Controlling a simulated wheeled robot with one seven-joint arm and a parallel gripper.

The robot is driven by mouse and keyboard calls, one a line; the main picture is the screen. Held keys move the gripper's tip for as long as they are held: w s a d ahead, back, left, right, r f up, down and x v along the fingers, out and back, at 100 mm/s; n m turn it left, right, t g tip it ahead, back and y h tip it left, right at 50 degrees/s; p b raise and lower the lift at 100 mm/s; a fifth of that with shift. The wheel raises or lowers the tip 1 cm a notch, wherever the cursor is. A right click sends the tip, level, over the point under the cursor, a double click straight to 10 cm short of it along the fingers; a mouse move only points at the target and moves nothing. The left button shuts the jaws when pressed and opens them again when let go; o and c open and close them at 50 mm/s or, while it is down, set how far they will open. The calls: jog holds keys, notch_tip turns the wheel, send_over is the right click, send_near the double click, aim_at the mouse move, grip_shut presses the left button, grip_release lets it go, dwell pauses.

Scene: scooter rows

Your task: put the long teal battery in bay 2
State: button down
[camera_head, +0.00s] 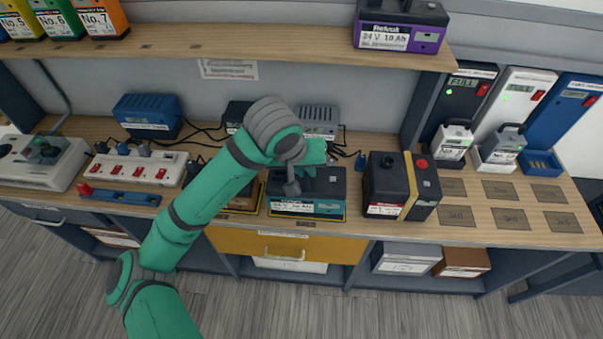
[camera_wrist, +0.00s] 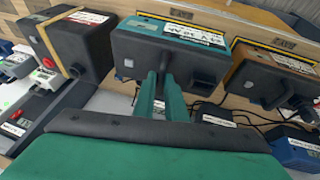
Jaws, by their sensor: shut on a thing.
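The long teal battery (camera_head: 318,207) has a dark top and teal sides with a white label. It stands upright at the bench's front, over a yellow-edged pad. In the wrist view the teal battery (camera_wrist: 205,62) fills the upper middle. My gripper (camera_head: 309,172) is over it; in the wrist view my fingers (camera_wrist: 162,88) are shut at the middle of its top, though the exact grip is partly hidden. I cannot tell whether its base is lifted. Bay tags (camera_wrist: 182,14) on the bench edge are too small to read, so bay 2 is not certain.
A black battery with a yellow band (camera_head: 408,187) stands close right. An orange-sided battery (camera_wrist: 262,72) stands on the other side, mostly behind my arm in the head view. Chargers (camera_head: 318,118) and cables lie behind. Grey marked pads (camera_head: 505,190) at right are empty. A shelf (camera_head: 240,40) overhangs the back.

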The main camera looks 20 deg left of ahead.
jog(key=shift+w+a+f, duration=0.15)
jog(key=shift+w+f, duration=1.3)
jog(key=shift+f, duration=0.85)
jog(key=shift+w+f, duration=0.15)
jog(key=shift+f, duration=0.85)
jog(key=c, duration=1.8)
grip_release()
jog(key=shift+s, duration=0.1)
jog(key=v, duration=1.2)
